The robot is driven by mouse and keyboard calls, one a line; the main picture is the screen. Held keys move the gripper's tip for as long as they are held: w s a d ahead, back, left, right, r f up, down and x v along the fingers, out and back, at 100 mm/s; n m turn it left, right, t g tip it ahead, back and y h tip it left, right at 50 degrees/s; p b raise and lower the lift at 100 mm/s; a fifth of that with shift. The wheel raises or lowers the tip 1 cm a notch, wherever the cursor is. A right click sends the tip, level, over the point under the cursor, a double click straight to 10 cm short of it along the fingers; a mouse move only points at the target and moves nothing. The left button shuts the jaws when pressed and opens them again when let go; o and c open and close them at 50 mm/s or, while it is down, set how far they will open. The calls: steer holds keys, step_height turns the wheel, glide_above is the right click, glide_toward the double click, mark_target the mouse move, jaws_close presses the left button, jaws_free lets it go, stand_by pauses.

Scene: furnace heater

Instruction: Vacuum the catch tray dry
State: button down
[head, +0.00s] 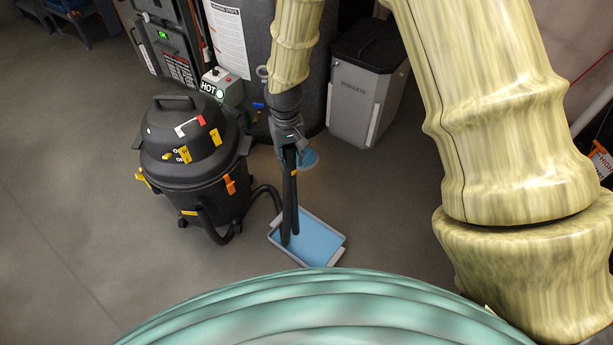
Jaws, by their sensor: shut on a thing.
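The catch tray (339,250) lies on the floor in the lower middle of the head view, a shallow grey tray whose inside looks light blue. The black shop vacuum (196,165) stands to its left, with its hose (268,190) running toward the tray. My gripper (288,150) points down and is shut on the dark vacuum wand (292,195). The wand stands nearly upright, and its lower end is over or in the tray's left part. I cannot tell whether it touches the tray bottom.
A grey bin marked pellets (360,95) and a furnace (170,50) stand behind. A small control box (221,88) marked HOT is behind the vacuum. A small blue patch (308,158) shows on the floor behind the wand. The floor at left is clear.

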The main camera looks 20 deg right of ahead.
steer(key=w+d+f+b, duration=0.2)
steer(key=d+f+b, duration=0.3)
steer(key=f+b, duration=0.5)
steer(key=shift+w+d+f+b, duration=0.3)
steer(key=shift+d+b, duration=0.05)
steer(key=shift+b, duration=0.55)
steer(key=shift+f, duration=0.1)
step_height(320, 180, down, 8)
steer(key=b, duration=0.7)
steer(key=shift+b, duration=0.35)
steer(key=shift+f+p, duration=0.3)
steer(key=shift+f, duration=0.05)
stand_by(4.2)
